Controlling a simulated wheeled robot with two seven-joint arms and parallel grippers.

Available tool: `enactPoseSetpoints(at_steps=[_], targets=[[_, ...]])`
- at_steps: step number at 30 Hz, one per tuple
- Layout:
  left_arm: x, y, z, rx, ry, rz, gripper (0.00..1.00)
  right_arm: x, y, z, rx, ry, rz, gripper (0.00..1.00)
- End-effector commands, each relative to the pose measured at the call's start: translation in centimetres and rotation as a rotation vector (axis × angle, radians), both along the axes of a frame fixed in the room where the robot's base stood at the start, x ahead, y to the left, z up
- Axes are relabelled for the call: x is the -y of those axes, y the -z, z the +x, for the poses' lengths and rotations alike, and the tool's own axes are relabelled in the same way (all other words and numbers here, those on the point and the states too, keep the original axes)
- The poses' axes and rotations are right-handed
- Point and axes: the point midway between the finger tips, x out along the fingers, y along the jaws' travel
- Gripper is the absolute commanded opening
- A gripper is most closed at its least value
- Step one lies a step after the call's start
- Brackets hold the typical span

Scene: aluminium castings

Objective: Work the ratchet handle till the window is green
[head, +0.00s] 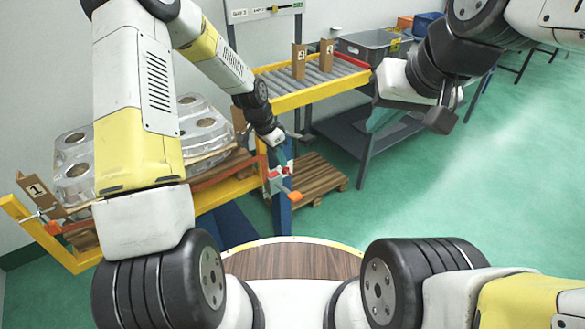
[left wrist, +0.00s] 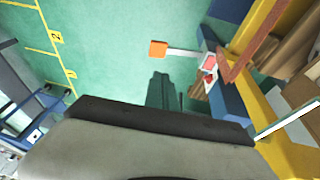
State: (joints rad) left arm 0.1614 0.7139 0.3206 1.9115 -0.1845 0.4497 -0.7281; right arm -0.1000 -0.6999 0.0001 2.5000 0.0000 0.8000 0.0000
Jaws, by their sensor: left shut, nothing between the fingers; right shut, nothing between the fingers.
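The ratchet handle (head: 294,196) is a short bar with an orange end, on the blue post at the corner of the yellow frame. In the left wrist view the orange end (left wrist: 158,48) sits at the tip of a pale lever. The lever joins a unit with red-and-white parts (left wrist: 209,62). I see red there and no green, but the window is too small to make out surely. My left gripper (head: 284,162) is shut and empty, close above the ratchet unit. Contact cannot be told. My right gripper (head: 440,121) is shut and empty, raised at the right, far from the handle.
Large aluminium castings (head: 75,160) lie on the yellow frame at left. A roller conveyor (head: 320,80) with brown upright cards stands behind. A wooden pallet (head: 318,178) lies on the floor behind the ratchet unit. The green floor (head: 500,180) at right is clear.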

Motion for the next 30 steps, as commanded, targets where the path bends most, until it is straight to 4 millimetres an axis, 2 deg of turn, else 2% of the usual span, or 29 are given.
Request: enactPoseSetpoints(at_steps=[8,13,24,30], targets=[[0.1,0.1,0.0,0.000,0.000,0.000,0.00,0.0,0.0,0.0,0.000,0.000,0.000,0.00],[0.6,1.5,0.1,-0.002,0.001,0.000,0.00,0.0,0.0,0.0,0.000,0.000,0.000,0.00],[2.8,8.8,0.7,-0.002,0.001,0.000,0.00,0.0,0.0,0.0,0.000,0.000,0.000,0.00],[3.4,11.9,0.3,-0.001,0.000,0.000,0.00,0.0,0.0,0.0,0.000,0.000,0.000,0.00]])
